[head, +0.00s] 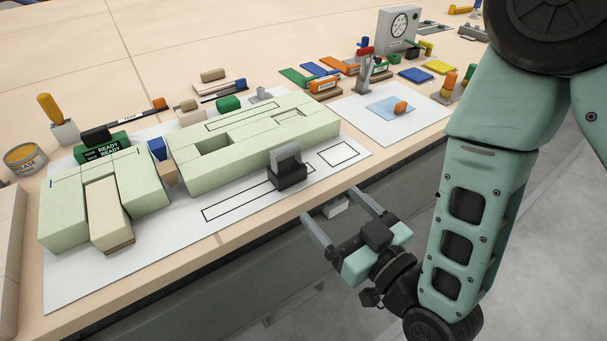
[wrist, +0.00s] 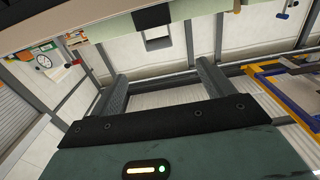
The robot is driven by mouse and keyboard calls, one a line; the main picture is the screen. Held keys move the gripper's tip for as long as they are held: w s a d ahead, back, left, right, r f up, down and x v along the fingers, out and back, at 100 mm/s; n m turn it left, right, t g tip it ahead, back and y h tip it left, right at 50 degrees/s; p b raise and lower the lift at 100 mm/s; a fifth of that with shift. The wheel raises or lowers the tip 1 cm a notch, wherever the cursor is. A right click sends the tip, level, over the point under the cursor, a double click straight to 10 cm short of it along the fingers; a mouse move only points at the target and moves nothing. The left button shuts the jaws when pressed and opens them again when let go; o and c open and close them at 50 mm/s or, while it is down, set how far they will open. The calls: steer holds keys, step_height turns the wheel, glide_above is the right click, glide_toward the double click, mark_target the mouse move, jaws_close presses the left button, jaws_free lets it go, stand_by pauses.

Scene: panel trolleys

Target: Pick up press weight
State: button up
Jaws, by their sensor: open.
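I take the press weight to be the dark block with a grey upright handle (head: 287,168). It stands upright on the white mat, beside the long pale green block and over a printed outline. In the wrist view it shows upside down (wrist: 153,16) at the top, its grey handle hanging in the picture. My gripper (head: 330,206) is open and empty, in front of the table's near edge, with its fingers pointing toward the table. In the wrist view its two fingers (wrist: 160,82) are spread, and the weight lies beyond them, not between them.
The long pale green block (head: 250,145) lies behind the weight. Another pale green block (head: 60,215) with a tan insert stands at left. A gauge (head: 399,28), coloured parts and a second mat (head: 360,122) are at the back right. A bare mat strip lies right of the weight.

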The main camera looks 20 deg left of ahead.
mark_target(289, 154)
steer(key=x, duration=1.1)
steer(key=shift+w+a+r, duration=0.1)
steer(key=shift+w+a, duration=0.05)
steer(key=shift+w, duration=0.05)
steer(key=shift+r+x, duration=0.2)
steer(key=shift+x, duration=1.15)
steer(key=shift+r+x, duration=0.2)
steer(key=shift+x, duration=1.15)
steer(key=shift+w, duration=0.15)
steer(key=c, duration=1.5)
steer(key=shift+r, duration=0.1)
jaws_close()
